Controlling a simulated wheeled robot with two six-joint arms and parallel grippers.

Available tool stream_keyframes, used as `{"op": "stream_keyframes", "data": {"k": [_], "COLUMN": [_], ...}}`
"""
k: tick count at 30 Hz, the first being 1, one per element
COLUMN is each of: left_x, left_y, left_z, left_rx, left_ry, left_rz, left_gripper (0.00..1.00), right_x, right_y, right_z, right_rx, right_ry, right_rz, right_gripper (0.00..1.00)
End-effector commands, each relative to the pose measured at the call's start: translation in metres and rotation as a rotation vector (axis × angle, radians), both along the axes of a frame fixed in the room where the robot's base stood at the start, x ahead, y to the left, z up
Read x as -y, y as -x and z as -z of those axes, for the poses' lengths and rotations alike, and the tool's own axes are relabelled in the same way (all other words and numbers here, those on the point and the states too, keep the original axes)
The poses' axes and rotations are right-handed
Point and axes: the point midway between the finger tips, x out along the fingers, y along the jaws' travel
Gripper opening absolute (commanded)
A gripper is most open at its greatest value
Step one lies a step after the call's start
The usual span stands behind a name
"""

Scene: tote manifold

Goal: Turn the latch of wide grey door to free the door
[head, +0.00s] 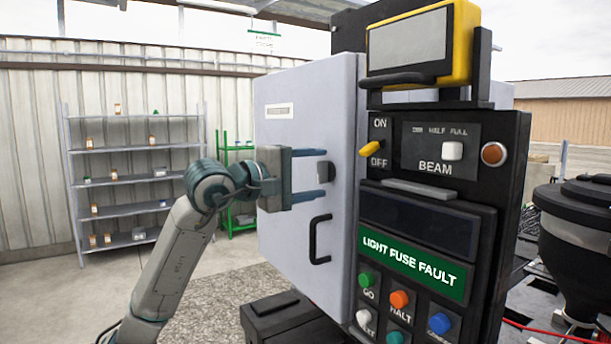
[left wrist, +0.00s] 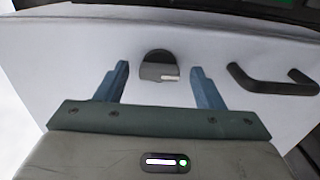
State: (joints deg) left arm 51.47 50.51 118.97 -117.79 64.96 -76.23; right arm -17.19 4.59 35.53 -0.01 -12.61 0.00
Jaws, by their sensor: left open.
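The wide grey door (head: 285,225) is on the left side of the black cabinet and looks closed. Its latch (head: 322,172) is a small dark knob with a grey grip, above the black door handle (head: 319,240). My left gripper (head: 322,172) is open, with its fingers pointing at the door, one above and one below the latch in the head view. In the left wrist view the latch (left wrist: 159,67) lies ahead between the two fingertips (left wrist: 161,72), with nothing gripped. I cannot tell the exact gap to the latch. My right gripper is not in view.
The black control panel (head: 415,220) with buttons, a toggle and a yellow-framed screen (head: 420,45) stands right of the door. A black hopper (head: 582,235) is at the far right. Grey shelves (head: 135,180) and a green rack stand behind on the left. Floor left of the door is clear.

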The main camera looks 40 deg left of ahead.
Motion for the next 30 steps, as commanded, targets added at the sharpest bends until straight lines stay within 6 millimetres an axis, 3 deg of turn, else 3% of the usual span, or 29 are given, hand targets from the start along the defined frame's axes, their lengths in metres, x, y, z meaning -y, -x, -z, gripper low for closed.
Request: {"op": "stream_keyframes", "data": {"k": [5, 24, 30], "left_x": [-0.005, -0.036, -0.040], "left_y": [0.009, 0.085, 0.097], "left_z": [0.002, 0.004, 0.002], "left_rx": [0.002, 0.001, 0.000], "left_ry": [-0.002, -0.003, -0.002], "left_rz": [-0.003, -0.003, -0.001], "left_gripper": [0.62, 0.62, 0.62], "right_x": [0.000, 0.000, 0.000], "right_y": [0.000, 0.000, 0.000], "right_z": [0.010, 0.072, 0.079], "right_rx": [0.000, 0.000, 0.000], "right_ry": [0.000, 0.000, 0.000], "right_rz": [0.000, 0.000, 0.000], "right_gripper": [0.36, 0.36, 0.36]}}
